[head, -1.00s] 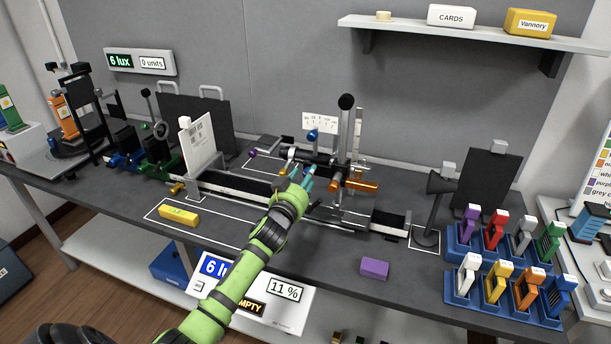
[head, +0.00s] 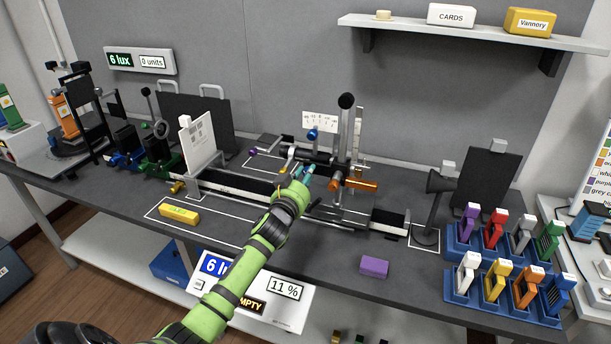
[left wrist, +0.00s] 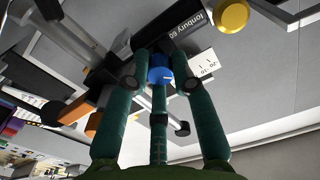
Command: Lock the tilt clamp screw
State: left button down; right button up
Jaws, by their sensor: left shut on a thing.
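A blue knob (left wrist: 160,70) with a white mark, which I take for the tilt clamp screw, sits between my left gripper's teal fingertips (left wrist: 160,55) in the left wrist view. In the head view my left gripper (head: 304,170) reaches up to the middle of the bench rig, shut, and its fingers hide what they hold. A blue knob (head: 312,134) shows above the fingertips, by a white scale card (head: 321,121); I cannot tell whether it is the same knob. The card also shows in the left wrist view (left wrist: 203,66). My right gripper is not in view.
A white chart (head: 199,145) stands left on the rail. A purple block (head: 374,267) and yellow block (head: 179,215) lie in front. Blue racks (head: 470,240) fill the right.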

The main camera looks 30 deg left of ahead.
pick_arm(q)
jog(key=shift+a+m+p, duration=0.15)
jog(key=shift+m+p, duration=0.55)
jog(key=shift+m, duration=9.1)
jog(key=c, duration=1.1)
grip_release()
jog(key=shift+o, duration=0.2)
jog(key=v, duration=1.2)
